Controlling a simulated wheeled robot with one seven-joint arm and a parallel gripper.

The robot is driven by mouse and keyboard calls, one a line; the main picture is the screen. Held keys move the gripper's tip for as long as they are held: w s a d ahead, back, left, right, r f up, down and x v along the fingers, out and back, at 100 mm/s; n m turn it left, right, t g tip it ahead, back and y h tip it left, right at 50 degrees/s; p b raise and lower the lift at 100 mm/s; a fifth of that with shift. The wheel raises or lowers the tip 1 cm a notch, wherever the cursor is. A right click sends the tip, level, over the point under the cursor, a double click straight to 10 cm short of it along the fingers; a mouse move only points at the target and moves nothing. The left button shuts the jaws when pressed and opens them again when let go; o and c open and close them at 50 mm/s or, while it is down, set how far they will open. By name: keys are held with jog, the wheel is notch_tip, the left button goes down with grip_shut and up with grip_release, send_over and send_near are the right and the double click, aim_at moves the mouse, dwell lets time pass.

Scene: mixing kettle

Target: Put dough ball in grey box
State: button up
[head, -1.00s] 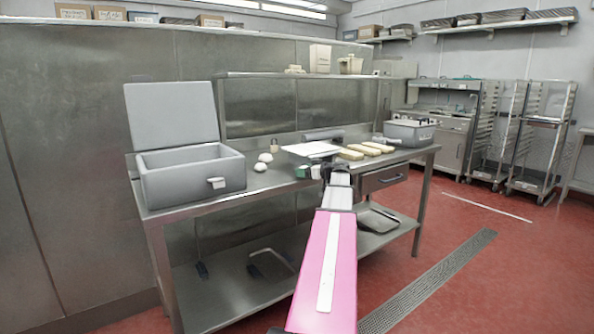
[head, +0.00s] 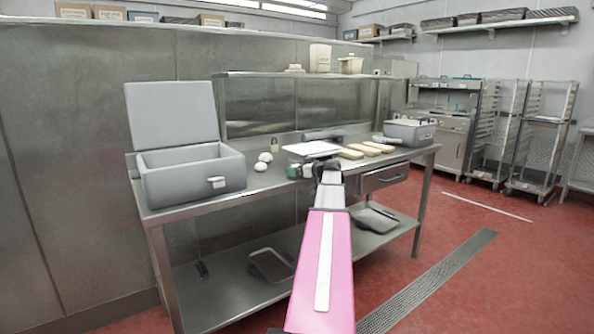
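The grey box (head: 193,186) stands on the left end of the steel table (head: 215,204) with its lid (head: 172,112) raised. Two small white balls, which look like dough balls, lie on the table just right of the box: one (head: 265,157) farther back and one (head: 260,166) nearer the front. My pink arm reaches up from the bottom of the picture. My gripper (head: 322,168) is at the table's front edge, to the right of the balls and apart from them. Its fingers are too small and hidden to read.
A scale-like white plate (head: 312,149) and several pale loaves (head: 364,150) lie right of the balls. A small green-capped thing (head: 293,171) sits near my gripper. A second grey container (head: 410,132) stands at the right end. A shelf (head: 300,75) hangs above the table.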

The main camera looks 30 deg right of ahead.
jog(key=v, duration=1)
jog(key=shift+s+d, duration=0.2)
jog(key=shift+c, duration=1.4)
jog(key=w+a+r+m+g+h, duration=0.2)
jog(key=a+r+m+g+h, duration=0.4)
jog(key=r+m+h, duration=0.15)
jog(key=shift+n+h, duration=0.35)
jog(key=shift+h, duration=0.1)
jog(key=x, duration=1.1)
jog(key=shift+d+f, duration=0.1)
jog(key=shift+f, duration=0.05)
jog(key=shift+c, duration=0.2)
